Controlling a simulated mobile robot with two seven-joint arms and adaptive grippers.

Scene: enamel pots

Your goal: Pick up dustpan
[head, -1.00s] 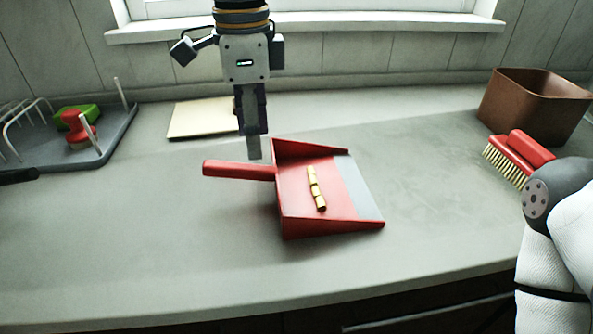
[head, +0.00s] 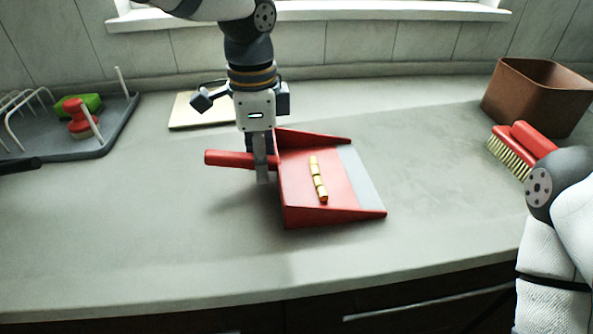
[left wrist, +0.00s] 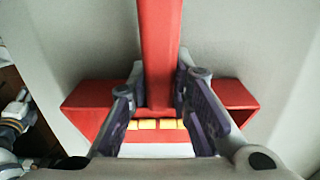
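The red dustpan (head: 300,187) lies on the grey counter, its handle (head: 226,158) pointing left and its grey lip to the right. Several small gold pieces (head: 318,180) lie in a row in the pan. My left gripper (head: 262,180) points down over the handle where it joins the pan, and one finger shows in front of the handle. In the left wrist view the two fingers (left wrist: 160,75) stand on either side of the red handle (left wrist: 160,35), very close to it. I cannot tell whether they press on it. My right gripper is out of view.
A red brush (head: 519,148) and a brown bin (head: 535,98) stand at the right, near my right arm. A grey dish rack (head: 110,140) with red and green items is at the left. A pale board (head: 190,112) lies behind. The front counter is clear.

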